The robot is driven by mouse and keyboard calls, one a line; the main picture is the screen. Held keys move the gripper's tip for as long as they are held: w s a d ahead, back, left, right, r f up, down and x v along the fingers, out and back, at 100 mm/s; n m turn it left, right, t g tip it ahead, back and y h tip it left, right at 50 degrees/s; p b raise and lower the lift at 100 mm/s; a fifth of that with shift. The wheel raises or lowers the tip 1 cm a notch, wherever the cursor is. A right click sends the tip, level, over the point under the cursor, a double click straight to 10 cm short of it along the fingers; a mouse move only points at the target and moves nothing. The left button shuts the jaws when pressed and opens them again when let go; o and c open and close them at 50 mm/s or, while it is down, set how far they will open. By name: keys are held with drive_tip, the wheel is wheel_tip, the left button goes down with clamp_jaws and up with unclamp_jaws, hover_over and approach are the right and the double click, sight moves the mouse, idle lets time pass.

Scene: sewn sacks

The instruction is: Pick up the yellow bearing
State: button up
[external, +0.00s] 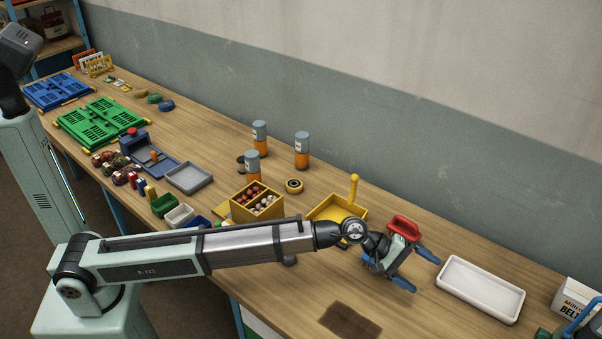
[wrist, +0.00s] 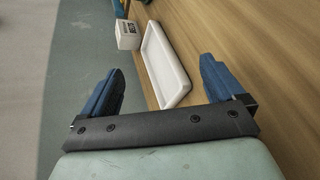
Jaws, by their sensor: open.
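The yellow bearing (external: 293,186), a yellow ring with a dark centre, lies on the wooden bench in the external view. It is just right of the yellow box of balls and below the orange-and-grey canisters. My gripper (external: 418,270) is well to its right, held above the bench near the white tray. Its two blue fingers are spread apart with nothing between them. In the wrist view my gripper (wrist: 162,78) is also open and empty, and the bearing does not show there.
A white tray (external: 480,289) and a white labelled box (external: 574,299) are at the right. A yellow tray with an upright handle (external: 353,190) stands between bearing and gripper. Several canisters (external: 302,150) stand behind the bearing. A divided yellow box (external: 257,201) holds balls.

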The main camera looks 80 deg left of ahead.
drive_tip(key=s+a+r+n, duration=0.2)
drive_tip(key=a+r+n, duration=0.1)
drive_tip(key=a, duration=1.3)
wheel_tip(320, 180, up, 10)
drive_tip(key=f+n+t+y, duration=0.1)
drive_tip(key=n+t, duration=0.2)
drive_tip(key=n, duration=0.4)
hover_over(290, 181)
drive_tip(key=w+a, duration=0.1)
drive_tip(key=a, duration=0.3)
drive_tip(key=s+a+f, duration=0.2)
drive_tip(key=s+a, duration=0.2)
drive_tip(key=s, duration=0.1)
drive_tip(key=d+f+g+h, duration=0.1)
drive_tip(key=f, duration=0.4)
drive_tip(key=f+g+h, duration=0.1)
drive_tip(key=f+g, duration=0.1)
drive_tip(key=f, duration=0.3)
drive_tip(key=d+f+g+h, duration=0.1)
drive_tip(key=f, duration=0.4)
drive_tip(key=shift+s+d+f+g+h, duration=0.3)
drive_tip(key=shift+s+f+h, duration=0.05)
drive_tip(key=shift+f+h, duration=0.05)
drive_tip(key=shift+d+f, duration=0.25)
drive_tip(key=shift+f, duration=0.3)
drive_tip(key=shift+w+d+f, duration=0.1)
drive_tip(key=shift+w+d, duration=0.05)
drive_tip(key=shift+d, duration=0.05)
drive_tip(key=shift+x, duration=3.45)
drive_tip(key=shift+d, duration=0.15)
